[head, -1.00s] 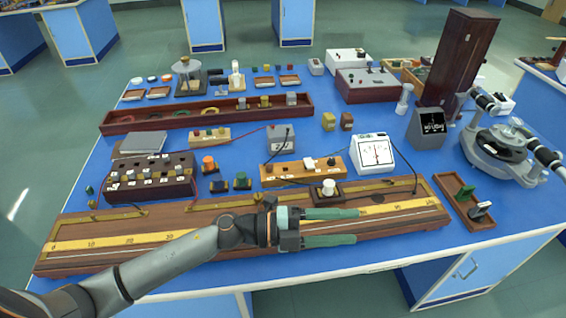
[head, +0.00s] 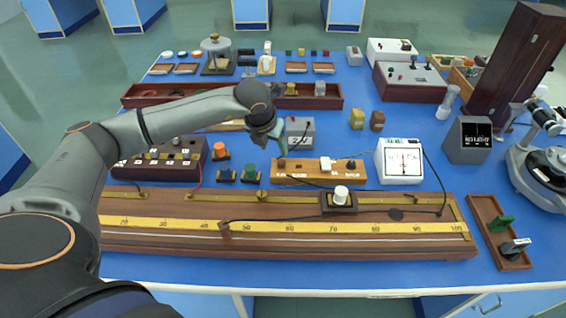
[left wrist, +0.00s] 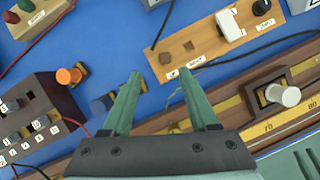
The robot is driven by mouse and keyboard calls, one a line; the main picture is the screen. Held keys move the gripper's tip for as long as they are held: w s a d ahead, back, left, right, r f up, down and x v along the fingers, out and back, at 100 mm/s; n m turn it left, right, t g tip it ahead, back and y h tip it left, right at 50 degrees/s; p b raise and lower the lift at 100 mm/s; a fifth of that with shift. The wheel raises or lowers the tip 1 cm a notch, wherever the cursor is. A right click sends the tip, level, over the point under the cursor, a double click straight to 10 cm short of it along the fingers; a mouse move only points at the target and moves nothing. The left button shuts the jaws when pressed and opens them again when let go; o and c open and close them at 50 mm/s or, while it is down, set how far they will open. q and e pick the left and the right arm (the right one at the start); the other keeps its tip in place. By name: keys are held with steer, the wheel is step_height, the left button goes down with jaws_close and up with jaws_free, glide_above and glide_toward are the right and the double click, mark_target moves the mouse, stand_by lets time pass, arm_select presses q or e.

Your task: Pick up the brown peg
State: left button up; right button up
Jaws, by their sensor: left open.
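A small brown peg (head: 282,162) stands at the left end of the light wooden board (head: 308,177); it also shows in the left wrist view (left wrist: 165,58). My left gripper (head: 277,146) is above and behind the board's left end, pointing down. In the left wrist view its green fingers (left wrist: 161,75) are spread and empty, with the brown peg just past their tips, apart from them. My right gripper is not in view.
A long metre bridge (head: 180,237) lies in front. A dark plug box (head: 135,170) and small orange and green-topped parts are to the left. A grey box (head: 300,132) stands behind the board and a white meter (head: 400,172) to its right. Loose wires cross the bench.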

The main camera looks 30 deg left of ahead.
mark_target(281, 162)
arm_select(q)
steer(key=x, duration=0.3)
steer(key=shift+d, duration=0.1)
steer(key=x, duration=0.2)
steer(key=p+x, duration=0.1)
steer(key=x, duration=0.1)
steer(key=shift+d+f, duration=0.15)
steer(key=shift+d, duration=0.25)
steer(key=shift+w+f, duration=0.15)
steer(key=shift+f, duration=0.3)
steer(key=shift+c, duration=0.3)
jaws_close()
